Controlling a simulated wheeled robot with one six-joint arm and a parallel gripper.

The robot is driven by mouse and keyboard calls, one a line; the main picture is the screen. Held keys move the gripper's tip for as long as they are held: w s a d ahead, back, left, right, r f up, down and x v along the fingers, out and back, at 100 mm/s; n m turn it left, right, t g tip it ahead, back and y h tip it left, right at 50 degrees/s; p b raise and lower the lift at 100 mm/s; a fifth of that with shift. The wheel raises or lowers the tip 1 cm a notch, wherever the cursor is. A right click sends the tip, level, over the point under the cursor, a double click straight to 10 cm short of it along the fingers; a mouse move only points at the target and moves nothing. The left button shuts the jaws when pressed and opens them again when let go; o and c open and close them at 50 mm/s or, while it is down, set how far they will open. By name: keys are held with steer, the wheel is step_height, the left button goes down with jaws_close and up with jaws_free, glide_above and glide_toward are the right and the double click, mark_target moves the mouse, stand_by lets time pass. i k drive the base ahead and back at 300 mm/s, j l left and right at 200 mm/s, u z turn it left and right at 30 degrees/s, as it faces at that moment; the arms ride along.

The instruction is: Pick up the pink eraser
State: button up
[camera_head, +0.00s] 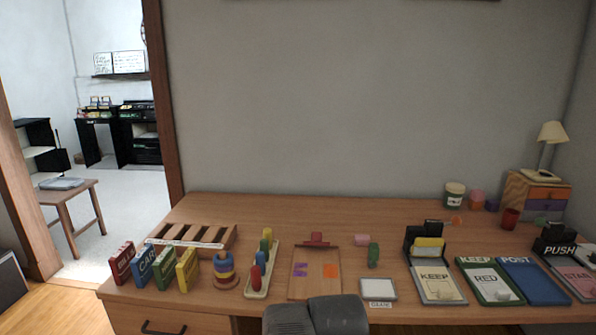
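A small pink block (362,240), which looks like the pink eraser, lies on the wooden desk (330,210) near the middle. It is behind and slightly left of a green upright piece (374,254), and close to it. A dark grey rounded shape at the bottom centre looks like part of my arm. My gripper's fingers do not show.
Left of the pink block are a wooden board (300,289) with coloured pieces, a peg stand (257,288), a ring stacker (225,276) and upright coloured books (164,268). Card holders (437,284) stand to the right. The desk behind the block is clear.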

mark_target(359, 240)
steer(key=i+l+u, duration=0.3)
steer(key=l+u, duration=0.3)
steer(key=i+l+u, duration=0.3)
steer(key=l, duration=0.2)
steer(key=k, duration=0.1)
